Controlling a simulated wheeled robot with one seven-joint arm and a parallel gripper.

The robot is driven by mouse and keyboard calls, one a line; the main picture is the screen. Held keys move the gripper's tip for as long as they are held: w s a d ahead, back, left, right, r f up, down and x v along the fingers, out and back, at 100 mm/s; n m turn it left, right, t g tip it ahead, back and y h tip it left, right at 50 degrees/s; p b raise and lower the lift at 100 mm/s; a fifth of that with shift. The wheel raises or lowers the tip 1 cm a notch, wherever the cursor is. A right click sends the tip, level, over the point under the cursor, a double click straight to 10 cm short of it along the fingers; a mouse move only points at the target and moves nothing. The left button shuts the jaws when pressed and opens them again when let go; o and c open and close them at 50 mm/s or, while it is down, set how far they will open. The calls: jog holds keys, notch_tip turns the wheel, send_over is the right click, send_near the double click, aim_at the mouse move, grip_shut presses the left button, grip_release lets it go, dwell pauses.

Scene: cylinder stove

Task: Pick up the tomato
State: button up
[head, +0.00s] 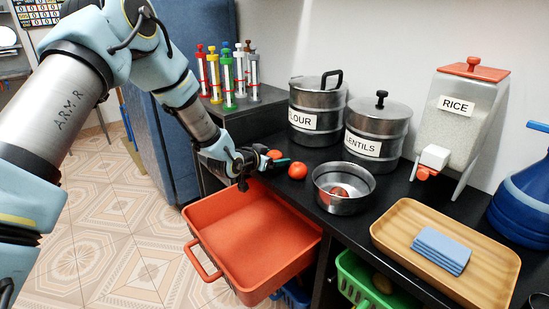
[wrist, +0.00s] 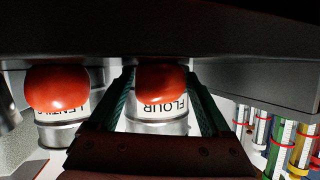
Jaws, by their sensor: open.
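One red tomato (head: 274,154) is on the black counter at my gripper (head: 262,159), partly hidden by its fingers in the head view. In the wrist view, this tomato (wrist: 162,83) shows between the two open fingers of my gripper (wrist: 162,95); I cannot tell whether they touch it. A second tomato (head: 298,170) sits on the counter just right of the gripper; it also shows at the left of the wrist view (wrist: 57,87).
FLOUR (head: 317,112) and LENTILS (head: 376,137) canisters stand behind the tomatoes. An open, empty red drawer (head: 205,268) juts out below my gripper. A wooden tray (head: 400,222) and a rice dispenser (head: 462,110) are at right.

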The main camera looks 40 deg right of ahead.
aim_at(275, 152)
jog(key=c, duration=1.2)
notch_tip(275, 152, up, 10)
jog(key=shift+f, duration=0.1)
dwell(0.4)
